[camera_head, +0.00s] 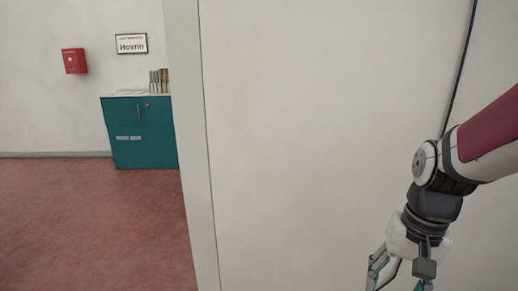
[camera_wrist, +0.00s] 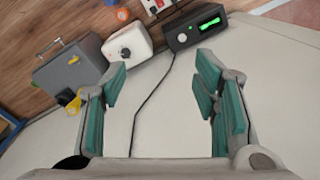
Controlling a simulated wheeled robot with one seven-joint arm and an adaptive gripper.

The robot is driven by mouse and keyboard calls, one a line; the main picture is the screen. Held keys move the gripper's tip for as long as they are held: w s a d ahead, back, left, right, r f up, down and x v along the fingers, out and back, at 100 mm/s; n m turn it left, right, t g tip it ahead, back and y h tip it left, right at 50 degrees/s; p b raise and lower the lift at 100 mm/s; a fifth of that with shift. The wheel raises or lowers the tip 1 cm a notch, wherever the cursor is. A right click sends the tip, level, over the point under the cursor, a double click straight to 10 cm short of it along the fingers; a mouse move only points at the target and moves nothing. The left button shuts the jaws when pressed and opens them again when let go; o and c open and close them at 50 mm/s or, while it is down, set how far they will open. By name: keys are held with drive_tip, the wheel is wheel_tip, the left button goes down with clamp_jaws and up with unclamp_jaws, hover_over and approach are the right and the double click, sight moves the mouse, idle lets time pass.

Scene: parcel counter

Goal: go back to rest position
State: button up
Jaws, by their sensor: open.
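My gripper (camera_wrist: 160,90) is open and empty in the wrist view, its two teal-padded fingers wide apart with a pale surface and a black cable between and beyond them. In the head view my gripper (camera_head: 396,279) hangs low at the right, pointing down, and its fingertips are partly cut off by the bottom edge. My arm comes in from the right edge in front of a large pale panel (camera_head: 310,140).
The wrist view shows a grey box (camera_wrist: 72,75), a white device (camera_wrist: 131,47) and a black unit with a green display (camera_wrist: 195,31) beyond the fingers. The head view shows a teal cabinet (camera_head: 145,140), a red wall box (camera_head: 74,61) and open red floor (camera_head: 90,220) at left.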

drive_tip(key=s+a+r+n, duration=0.2)
drive_tip(key=s+a+r, duration=0.15)
drive_tip(key=s, duration=0.65)
drive_tip(key=s+a+r+n, duration=0.2)
drive_tip(key=s+r+n, duration=0.15)
drive_tip(key=s, duration=0.75)
wheel_tip(320, 180, up, 34)
drive_tip(key=t+p, duration=0.3)
drive_tip(key=p, duration=2.8)
drive_tip(key=shift+w+d+f+t+h, duration=0.15)
drive_tip(key=shift+w+d+t+h, duration=0.15)
drive_tip(key=shift+t, duration=0.1)
